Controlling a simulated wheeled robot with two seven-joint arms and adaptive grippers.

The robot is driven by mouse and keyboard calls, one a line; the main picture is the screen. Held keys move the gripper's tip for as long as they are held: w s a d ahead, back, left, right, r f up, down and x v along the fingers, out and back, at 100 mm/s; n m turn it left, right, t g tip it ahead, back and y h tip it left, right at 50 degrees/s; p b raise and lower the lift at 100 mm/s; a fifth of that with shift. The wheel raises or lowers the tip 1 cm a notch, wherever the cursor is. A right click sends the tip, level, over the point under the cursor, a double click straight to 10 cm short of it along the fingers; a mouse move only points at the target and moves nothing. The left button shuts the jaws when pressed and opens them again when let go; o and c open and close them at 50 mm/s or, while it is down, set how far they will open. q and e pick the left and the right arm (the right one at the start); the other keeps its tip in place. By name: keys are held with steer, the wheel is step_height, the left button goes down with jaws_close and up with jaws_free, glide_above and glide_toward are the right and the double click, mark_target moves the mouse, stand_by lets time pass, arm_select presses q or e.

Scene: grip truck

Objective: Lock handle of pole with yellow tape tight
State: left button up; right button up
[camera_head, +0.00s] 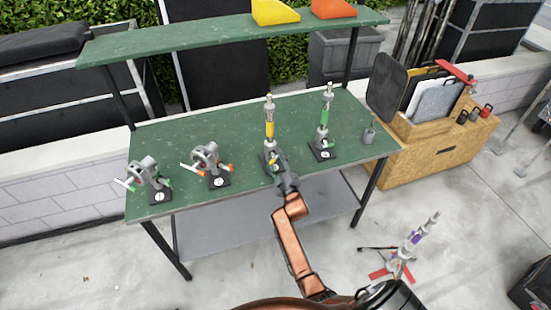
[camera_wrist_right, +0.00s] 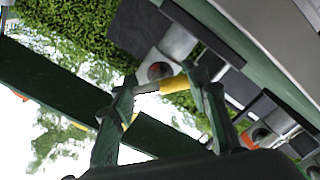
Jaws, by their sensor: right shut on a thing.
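The pole with yellow tape (camera_head: 269,130) stands upright on a dark base on the green table, near the table's front edge. My right gripper (camera_head: 275,163) is low at this pole and covers part of its base and handle. In the right wrist view, the handle with a yellow end (camera_wrist_right: 174,84) lies crosswise between the two fingers of my right gripper (camera_wrist_right: 166,95), which is shut on it. How tight the handle is cannot be told. My left gripper is not in view.
A pole with green tape (camera_head: 325,118) stands just right on the green table (camera_head: 240,120). Two grey clamps (camera_head: 207,160) (camera_head: 148,172) on dark bases stand to the left. A small grey container (camera_head: 369,132) is at the right. A purple-taped pole (camera_head: 415,240) stands on the floor.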

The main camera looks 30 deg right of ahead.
steer(key=m+p, duration=0.2)
steer(key=m, duration=0.2)
steer(key=shift+m, duration=0.3)
steer(key=shift+m+p, duration=0.75)
steer(key=shift+m, duration=0.75)
steer(key=shift+f, duration=0.1)
steer(key=o, duration=1.2)
steer(key=shift+s, duration=0.1)
steer(key=v, duration=1.2)
